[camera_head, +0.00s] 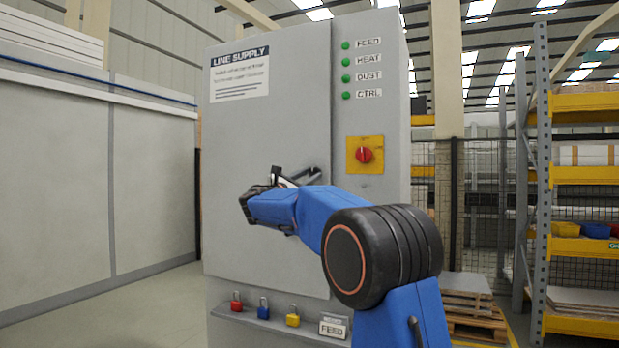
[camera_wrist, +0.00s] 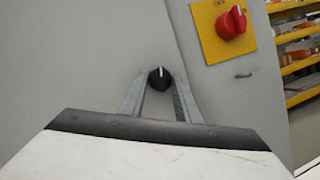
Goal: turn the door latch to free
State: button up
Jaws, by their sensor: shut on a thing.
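The door latch (camera_wrist: 160,79) is a small black knob with a white pointer mark, on the grey cabinet door (camera_head: 270,135) near its right edge. In the wrist view the pointer looks close to upright. My gripper (camera_wrist: 159,84) has one finger on each side of the knob and is shut on it. In the head view my gripper (camera_head: 304,176) is at the door's right edge, and the latch cannot be made out there behind my arm. The door looks closed.
A red rotary switch (camera_head: 364,155) on a yellow plate sits right of the door, below several green lamps. Red (camera_head: 237,301), blue (camera_head: 263,308) and yellow (camera_head: 293,316) padlocks stand on a ledge below the door. Shelving (camera_head: 545,200) stands at the right.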

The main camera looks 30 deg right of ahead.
jog(key=m+g, duration=0.2)
jog(key=m, duration=0.2)
jog(key=shift+w+r+m, duration=0.1)
jog(key=shift+m, duration=0.3)
jog(key=m+g, duration=0.1)
jog(key=m, duration=0.1)
jog(key=m+y, duration=0.1)
jog(key=m, duration=0.2)
jog(key=shift+a+r+g, duration=0.1)
jog(key=shift+r+g, duration=0.1)
jog(key=shift+g, duration=0.2)
jog(key=m+y, duration=0.1)
jog(key=m, duration=0.2)
jog(key=shift+r+g+y, duration=0.15)
jog(key=shift+g+y, duration=0.15)
jog(key=shift+y, duration=0.1)
jog(key=shift+r+m+y, duration=0.15)
jog(key=shift+m+y, duration=0.55)
jog(key=shift+m, duration=1)
jog(key=o, duration=1)
jog(key=shift+o, duration=0.2)
